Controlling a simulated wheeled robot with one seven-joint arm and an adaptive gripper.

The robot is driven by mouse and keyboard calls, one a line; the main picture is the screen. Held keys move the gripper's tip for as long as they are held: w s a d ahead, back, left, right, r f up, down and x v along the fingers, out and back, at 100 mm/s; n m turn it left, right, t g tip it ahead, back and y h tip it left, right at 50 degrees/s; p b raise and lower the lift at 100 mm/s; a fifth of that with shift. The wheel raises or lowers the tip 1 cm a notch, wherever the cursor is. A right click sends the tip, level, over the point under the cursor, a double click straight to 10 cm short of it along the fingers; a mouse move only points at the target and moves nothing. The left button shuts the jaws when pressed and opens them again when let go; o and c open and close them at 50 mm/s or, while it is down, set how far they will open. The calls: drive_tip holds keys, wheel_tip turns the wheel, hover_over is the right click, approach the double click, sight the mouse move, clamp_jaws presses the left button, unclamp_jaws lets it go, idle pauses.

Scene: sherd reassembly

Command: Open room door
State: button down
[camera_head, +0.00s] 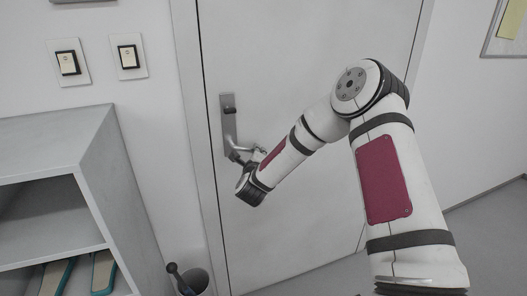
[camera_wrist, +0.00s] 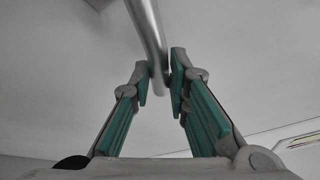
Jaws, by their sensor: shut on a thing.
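The room door (camera_head: 285,60) is a plain light grey panel in the head view, and it looks shut in its frame. Its metal handle plate (camera_head: 229,118) is near the door's left edge. My gripper is at the handle, mostly hidden behind my wrist in the head view. In the wrist view, my gripper (camera_wrist: 160,75) has its two green-padded fingers on either side of the metal handle lever (camera_wrist: 147,30). The fingers are shut on the lever close to its end. The lever runs up out of the picture.
A grey shelf unit (camera_head: 52,144) with several books stands at the left. A bin (camera_head: 195,281) with a handled tool in it stands between the shelf and the door. Two light switches (camera_head: 68,62) are on the wall. The floor (camera_head: 490,225) at the right is clear.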

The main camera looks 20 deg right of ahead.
drive_tip(key=shift+w+a+f+m+y+p, duration=0.1)
drive_tip(key=shift+a+f+m+y+p, duration=0.25)
drive_tip(key=shift+m, duration=0.65)
drive_tip(key=shift+g, duration=0.3)
drive_tip(key=shift+a+y, duration=0.2)
drive_tip(key=shift+y, duration=0.05)
idle(0.5)
